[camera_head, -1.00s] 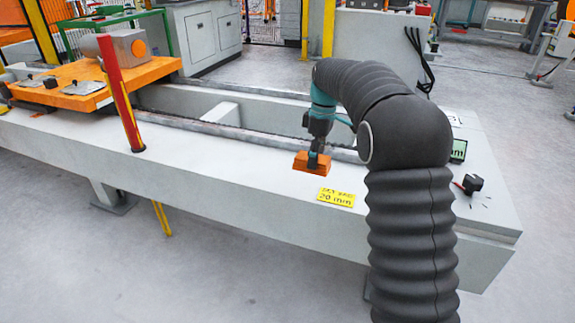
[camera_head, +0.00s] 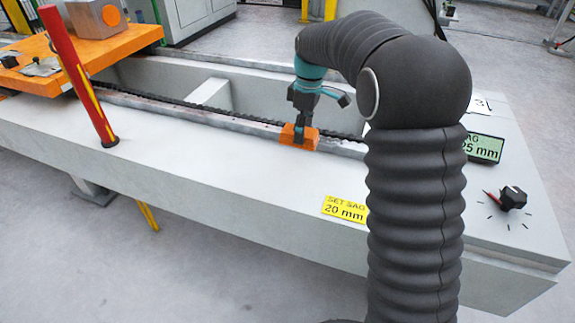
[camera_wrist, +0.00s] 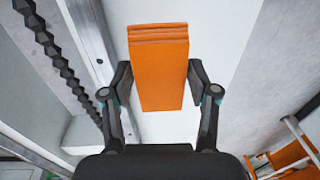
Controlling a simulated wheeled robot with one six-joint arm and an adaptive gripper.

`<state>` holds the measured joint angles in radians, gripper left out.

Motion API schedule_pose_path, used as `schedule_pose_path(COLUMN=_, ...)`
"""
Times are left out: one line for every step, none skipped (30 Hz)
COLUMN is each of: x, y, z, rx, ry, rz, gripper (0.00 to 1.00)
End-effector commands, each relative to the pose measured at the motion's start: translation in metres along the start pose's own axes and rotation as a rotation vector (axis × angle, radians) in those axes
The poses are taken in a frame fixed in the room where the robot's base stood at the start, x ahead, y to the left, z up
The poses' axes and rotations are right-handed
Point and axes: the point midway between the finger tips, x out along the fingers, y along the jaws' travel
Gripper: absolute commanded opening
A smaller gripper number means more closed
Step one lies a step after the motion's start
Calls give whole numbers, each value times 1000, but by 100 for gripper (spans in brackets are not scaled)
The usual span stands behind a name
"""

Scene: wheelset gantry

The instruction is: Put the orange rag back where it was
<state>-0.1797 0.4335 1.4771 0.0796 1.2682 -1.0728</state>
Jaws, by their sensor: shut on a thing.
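The orange rag (camera_head: 289,135) is a folded block. In the head view it is at the rail on the near side of the grey gantry beam (camera_head: 230,170), held at the tip of my gripper (camera_head: 299,128). In the wrist view the rag (camera_wrist: 160,70) is between the two fingers of my gripper (camera_wrist: 158,92), which is shut on it. The beam's pale top and the rail lie beneath it in the wrist view. I cannot tell whether the rag touches the beam.
A red and yellow post (camera_head: 80,80) stands on the beam at left, beside an orange carriage (camera_head: 95,65). A yellow "SET SAG 20 mm" label (camera_head: 345,209), a green display (camera_head: 484,148) and a black knob (camera_head: 513,197) are at right. A dark chain (camera_head: 200,108) runs along the trough.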

Motion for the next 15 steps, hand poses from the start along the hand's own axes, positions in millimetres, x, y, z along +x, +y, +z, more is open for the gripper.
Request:
schedule_pose_path(x=7, y=-10, z=-3, rx=-2, ry=-1, rz=-1, gripper=4)
schedule_pose_path(x=11, y=-16, z=-5, rx=-2, ry=-1, rz=-1, gripper=4)
schedule_pose_path(x=17, y=-23, z=-7, rx=-3, ry=-1, rz=-1, gripper=4)
schedule_pose_path(x=21, y=-28, z=-9, rx=-3, ry=-1, rz=-2, gripper=4)
schedule_pose_path(x=24, y=-33, z=-10, rx=-2, ry=-1, rz=-1, gripper=4)
schedule_pose_path(x=28, y=-39, z=-12, rx=-2, ry=-1, rz=0, gripper=4)
schedule_pose_path(x=32, y=-43, z=-13, rx=-2, ry=-1, rz=-1, gripper=4)
schedule_pose_path(x=34, y=-46, z=-14, rx=-2, ry=-1, rz=-1, gripper=4)
schedule_pose_path(x=37, y=-50, z=-16, rx=-1, ry=0, rz=0, gripper=4)
schedule_pose_path(x=39, y=-53, z=-17, rx=-1, ry=-1, rz=0, gripper=4)
schedule_pose_path(x=41, y=-55, z=-17, rx=0, ry=-1, rz=0, gripper=4)
schedule_pose_path(x=42, y=-57, z=-18, rx=0, ry=0, rz=0, gripper=4)
schedule_pose_path(x=43, y=-58, z=-18, rx=0, ry=0, rz=1, gripper=4)
schedule_pose_path(x=44, y=-58, z=-18, rx=1, ry=0, rz=1, gripper=4)
schedule_pose_path(x=45, y=-58, z=-18, rx=1, ry=0, rz=1, gripper=4)
